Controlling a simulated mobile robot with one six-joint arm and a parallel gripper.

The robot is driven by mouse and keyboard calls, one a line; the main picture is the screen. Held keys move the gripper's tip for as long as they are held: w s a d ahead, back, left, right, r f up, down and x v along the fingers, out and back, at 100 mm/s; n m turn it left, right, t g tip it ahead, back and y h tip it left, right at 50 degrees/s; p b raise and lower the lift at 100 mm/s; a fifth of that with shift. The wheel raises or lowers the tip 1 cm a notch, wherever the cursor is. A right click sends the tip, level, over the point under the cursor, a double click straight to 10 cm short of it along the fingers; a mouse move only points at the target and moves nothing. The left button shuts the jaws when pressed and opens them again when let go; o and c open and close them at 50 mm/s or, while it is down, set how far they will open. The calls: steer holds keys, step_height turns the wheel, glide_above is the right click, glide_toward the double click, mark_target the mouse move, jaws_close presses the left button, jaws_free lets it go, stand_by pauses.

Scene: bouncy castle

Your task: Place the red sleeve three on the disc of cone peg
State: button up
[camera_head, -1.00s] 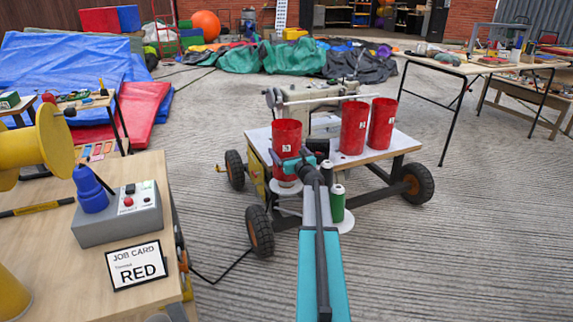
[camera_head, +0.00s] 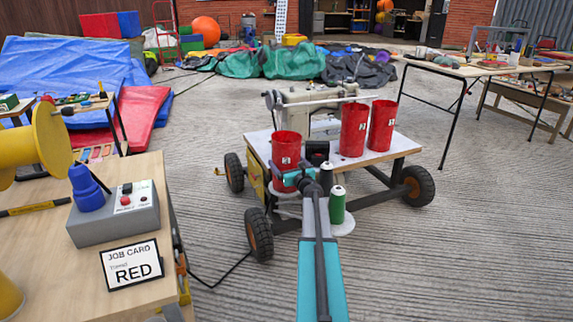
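A red sleeve (camera_head: 286,148) with a small white label, which seems to read 3, stands upright at the left front of the sewing-machine cart. My gripper (camera_head: 291,178) is at its lower part and appears shut on it. A pale disc (camera_head: 287,209) shows low at the cart's front, below the sleeve. The arm and sleeve hide the peg, so I cannot tell whether the sleeve is around it or touches the disc. Two other red sleeves, one in the middle (camera_head: 353,140) and one at the right (camera_head: 382,135), stand on the cart top.
A green thread cone (camera_head: 337,207) and a dark one (camera_head: 326,180) stand close right of the held sleeve. The sewing machine (camera_head: 305,108) is behind. A job card reading RED (camera_head: 133,265) and a grey switch box (camera_head: 115,217) are on the left bench.

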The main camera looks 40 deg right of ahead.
mark_target(286, 162)
steer(key=shift+f, duration=0.2)
steer(key=o, duration=0.8)
steer(key=shift+r, duration=0.1)
steer(key=shift+r, duration=0.2)
steer(key=p+v, duration=0.2)
steer(key=v, duration=0.5)
steer(key=shift+s, duration=0.25)
steer(key=shift+f, duration=0.1)
